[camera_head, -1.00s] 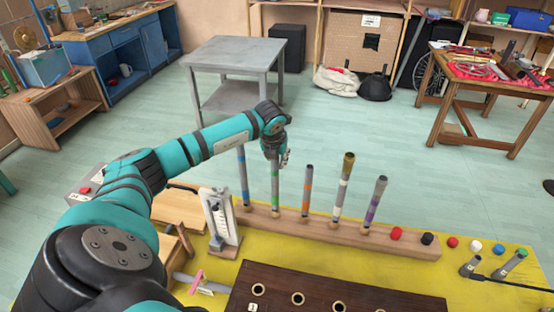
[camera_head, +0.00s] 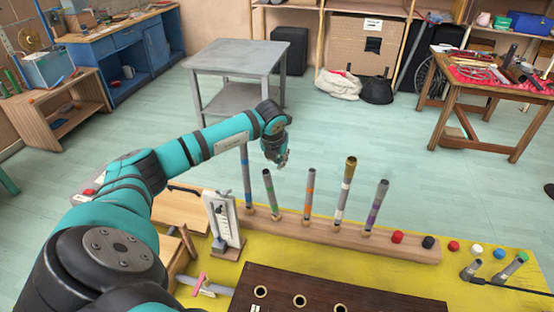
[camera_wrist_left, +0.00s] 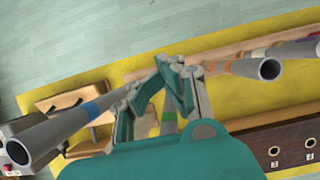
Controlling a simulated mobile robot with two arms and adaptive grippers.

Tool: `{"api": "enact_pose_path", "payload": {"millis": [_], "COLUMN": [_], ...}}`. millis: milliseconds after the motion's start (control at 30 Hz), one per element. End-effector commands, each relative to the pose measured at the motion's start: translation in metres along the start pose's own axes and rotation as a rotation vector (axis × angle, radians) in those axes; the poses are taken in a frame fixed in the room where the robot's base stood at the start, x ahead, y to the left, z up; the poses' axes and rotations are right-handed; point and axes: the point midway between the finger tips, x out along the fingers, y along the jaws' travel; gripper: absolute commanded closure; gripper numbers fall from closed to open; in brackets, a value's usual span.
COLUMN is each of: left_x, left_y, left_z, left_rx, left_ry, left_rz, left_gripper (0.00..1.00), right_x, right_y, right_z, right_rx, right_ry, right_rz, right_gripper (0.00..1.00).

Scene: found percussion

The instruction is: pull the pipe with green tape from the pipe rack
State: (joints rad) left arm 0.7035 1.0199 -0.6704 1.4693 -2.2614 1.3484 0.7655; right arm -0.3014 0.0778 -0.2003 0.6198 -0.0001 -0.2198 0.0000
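The grey pipe with green tape (camera_head: 269,193) stands in the wooden pipe rack (camera_head: 325,232), second from left, leaning left with its top end visible. My left gripper (camera_head: 281,163) is just above and right of that top, apart from it in the head view. In the left wrist view the fingertips (camera_wrist_left: 172,64) come together and appear shut. A small green patch (camera_wrist_left: 168,117) shows between the finger bases there; I cannot tell how it sits against the fingers. My right gripper is not in view.
Pipes with blue (camera_head: 246,175), orange (camera_head: 310,190), white (camera_head: 346,185) and purple tape (camera_head: 377,205) stand close by in the rack. A white gauge stand (camera_head: 224,222) is left of it. A dark board with holes (camera_head: 320,290) lies in front. Open floor lies behind.

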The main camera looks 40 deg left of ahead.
Motion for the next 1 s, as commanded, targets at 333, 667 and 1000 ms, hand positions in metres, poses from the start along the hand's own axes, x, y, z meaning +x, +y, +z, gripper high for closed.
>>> {"api": "enact_pose_path", "payload": {"millis": [333,667,1000], "left_x": [-0.011,-0.015,-0.015], "left_y": [-0.001,-0.001,-0.001], "left_z": [0.005,0.006,0.006], "left_rx": [-0.001,-0.001,-0.001], "left_ry": [-0.001,-0.001,-0.002], "left_rz": [-0.002,-0.002,-0.003], "left_gripper": [1.0,1.0,0.68], "right_x": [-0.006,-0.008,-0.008], "right_y": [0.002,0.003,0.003], "right_z": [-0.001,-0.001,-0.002], "right_rx": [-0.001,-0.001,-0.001], "right_ry": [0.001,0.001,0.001], "right_rz": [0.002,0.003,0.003], "right_gripper": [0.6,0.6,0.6]}}
